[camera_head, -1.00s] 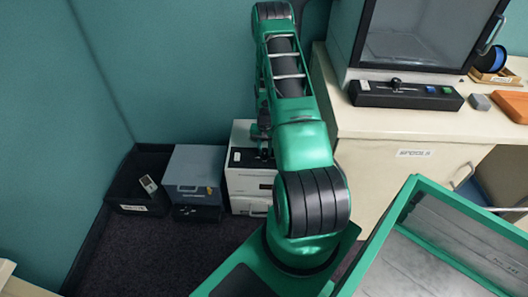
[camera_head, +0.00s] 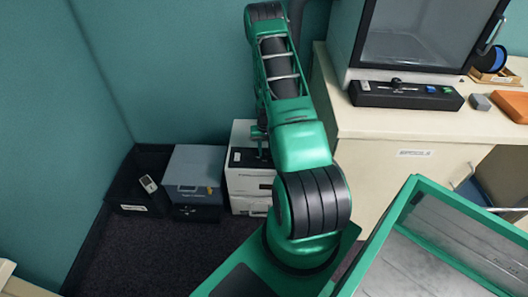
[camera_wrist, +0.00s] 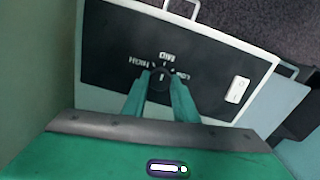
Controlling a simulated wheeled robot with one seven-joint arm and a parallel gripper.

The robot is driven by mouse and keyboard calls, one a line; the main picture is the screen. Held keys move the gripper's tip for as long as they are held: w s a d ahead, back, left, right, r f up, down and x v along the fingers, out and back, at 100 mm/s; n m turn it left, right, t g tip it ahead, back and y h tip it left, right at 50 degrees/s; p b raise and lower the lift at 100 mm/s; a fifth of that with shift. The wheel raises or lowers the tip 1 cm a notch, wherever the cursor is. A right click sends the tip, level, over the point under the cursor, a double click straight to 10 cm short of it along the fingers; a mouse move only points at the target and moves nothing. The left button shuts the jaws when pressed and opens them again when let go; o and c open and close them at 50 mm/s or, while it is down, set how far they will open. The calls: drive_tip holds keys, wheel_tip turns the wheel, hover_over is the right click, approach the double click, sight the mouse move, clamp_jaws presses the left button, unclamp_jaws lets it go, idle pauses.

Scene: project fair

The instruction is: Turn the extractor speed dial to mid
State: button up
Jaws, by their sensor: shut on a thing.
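The extractor is a white box (camera_head: 247,180) with a black top panel, standing on the floor left of the bench. In the wrist view its black panel (camera_wrist: 105,60) carries a small round black dial (camera_wrist: 160,83), with HIGH, MID and LOW printed around it, upside down. My gripper (camera_wrist: 160,88) is shut on the dial, one green finger on each side. A short pale mark shows on the dial, roughly toward MID, but its exact setting is hard to tell. A white rocker switch (camera_wrist: 237,90) sits on the same panel. In the head view my arm hides the dial.
A grey-blue box (camera_head: 193,172) and a black bin (camera_head: 135,195) stand left of the extractor. The pale bench (camera_head: 390,128) on the right carries an enclosed machine with a black control strip (camera_head: 405,97). Carpet in front of the boxes is clear.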

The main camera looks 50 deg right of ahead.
drive_tip(key=o, duration=1.1)
drive_tip(key=shift+w+r, duration=0.1)
drive_tip(key=shift+w, duration=0.1)
drive_tip(key=shift+c, duration=0.2)
drive_tip(key=shift+s, duration=0.1)
wheel_tip(320, 180, up, 11)
drive_tip(key=shift+f, duration=0.2)
drive_tip(key=shift+a, duration=0.1)
wheel_tip(320, 180, up, 12)
hover_over(264, 152)
drive_tip(key=s+a, duration=0.1)
drive_tip(key=a, duration=0.2)
drive_tip(key=s+a+r, duration=0.3)
drive_tip(key=a+r, duration=0.1)
drive_tip(key=r, duration=0.3)
drive_tip(key=s+a+r, duration=0.4)
drive_tip(key=r, duration=0.3)
drive_tip(key=s+a+r, duration=0.5)
drive_tip(key=s+a, duration=0.2)
drive_tip(key=s, duration=0.3)
drive_tip(key=s+a+r+n, duration=0.1)
drive_tip(key=s+a+r, duration=0.4)
drive_tip(key=s, duration=0.5)
drive_tip(key=shift+a+r+n, duration=0.2)
drive_tip(key=shift+a+n, duration=0.1)
drive_tip(key=shift+a, duration=0.7)
